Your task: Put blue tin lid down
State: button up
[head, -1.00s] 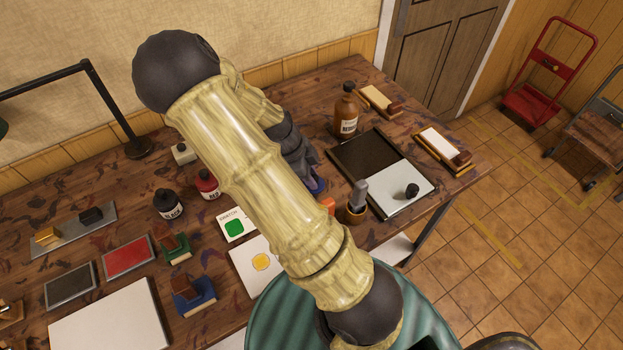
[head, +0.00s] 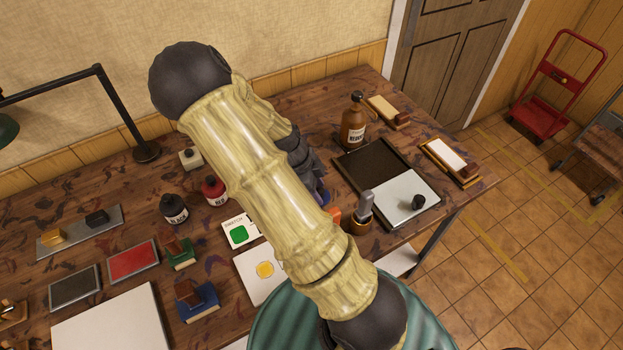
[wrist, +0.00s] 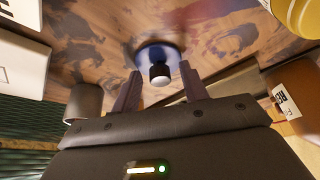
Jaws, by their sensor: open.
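The blue tin lid (wrist: 146,53) is a round disc with a black knob, seen in the wrist view against the wooden tabletop. It appears to lie on the table, knob towards me. My gripper (wrist: 160,70) is open. Its two fingertips are on either side of the knob with gaps visible, so it does not grip it. In the head view my arm hides most of the lid, and only a bit of blue (head: 325,198) shows beside my dark gripper (head: 312,185).
To the left are ink bottles (head: 174,211), a swatch card (head: 240,232), stamps (head: 197,300) and a red pad (head: 133,262).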

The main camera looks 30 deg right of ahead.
jog(key=v, duration=1.2)
jog(key=s+a+r+n+t+y, duration=0.2)
jog(key=s+a+n, duration=0.1)
jog(key=n, duration=0.9)
jog(key=s+a+r+n+t+y, duration=0.2)
jog(key=s+a+n+t, duration=0.1)
jog(key=n, duration=0.9)
jog(key=s+a, duration=0.1)
jog(key=s, duration=0.1)
jog(key=shift+s+r, duration=0.3)
jog(key=shift+s, duration=0.1)
jog(key=shift+c, duration=0.8)
